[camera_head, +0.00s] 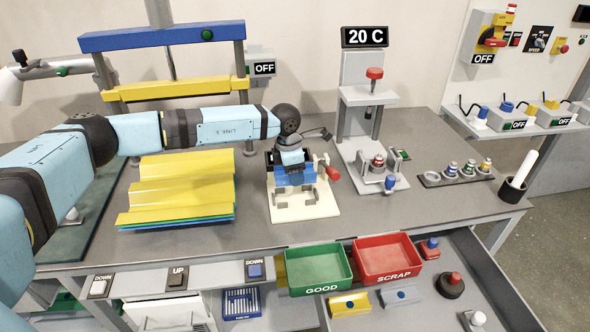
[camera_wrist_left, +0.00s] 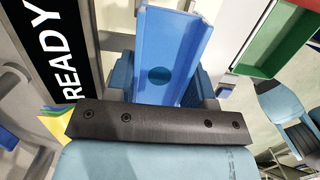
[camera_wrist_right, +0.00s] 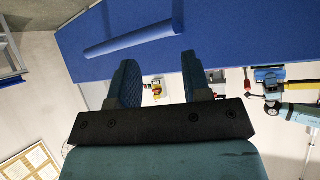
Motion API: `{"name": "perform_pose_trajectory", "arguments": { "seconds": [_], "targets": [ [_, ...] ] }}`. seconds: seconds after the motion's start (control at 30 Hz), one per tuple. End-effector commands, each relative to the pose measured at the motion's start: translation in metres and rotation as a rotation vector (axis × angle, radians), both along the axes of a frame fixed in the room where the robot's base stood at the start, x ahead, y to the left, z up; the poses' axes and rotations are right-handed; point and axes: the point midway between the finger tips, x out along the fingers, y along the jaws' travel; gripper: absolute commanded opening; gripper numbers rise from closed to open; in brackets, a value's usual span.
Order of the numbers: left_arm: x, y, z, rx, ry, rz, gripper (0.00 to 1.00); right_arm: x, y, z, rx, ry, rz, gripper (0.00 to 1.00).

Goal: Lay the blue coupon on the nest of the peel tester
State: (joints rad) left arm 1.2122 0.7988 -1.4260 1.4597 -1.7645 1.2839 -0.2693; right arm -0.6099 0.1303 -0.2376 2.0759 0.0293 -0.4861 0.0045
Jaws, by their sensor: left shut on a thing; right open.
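My left gripper (camera_head: 291,163) hangs above a cream-based fixture with grey blocks and a red-handled clamp (camera_head: 305,205), in the middle of the bench. It is shut on the blue coupon (camera_head: 296,178), which sits just over the fixture's grey parts; I cannot tell whether they touch. In the left wrist view the coupon (camera_wrist_left: 172,45) is a channel-shaped blue strip with a dark round spot, between the two jaws. The arm and coupon hide part of the fixture. My right gripper (camera_wrist_right: 158,72) is open and empty; it shows only in the right wrist view.
Stacked corrugated sheets (camera_head: 180,185), yellow on top, lie to the left. A green GOOD bin (camera_head: 318,268) and red SCRAP bin (camera_head: 388,260) stand in front. A READY panel (camera_wrist_left: 62,55) is close to the left gripper.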

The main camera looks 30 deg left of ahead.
Motion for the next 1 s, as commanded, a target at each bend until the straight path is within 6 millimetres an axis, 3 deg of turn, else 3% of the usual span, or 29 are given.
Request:
{"name": "perform_pose_trajectory", "arguments": {
  "seconds": [0.63,1.0],
  "targets": [
    [0.000,0.000,-0.048,0.000,0.000,-0.001,0.11,0.004,0.005,-0.009,0.000,-0.033,0.009,0.44],
    [0.000,0.000,-0.057,-0.001,-0.001,-0.001,0.11,0.005,0.005,-0.005,-0.001,-0.048,0.013,0.44]
  ]
}}
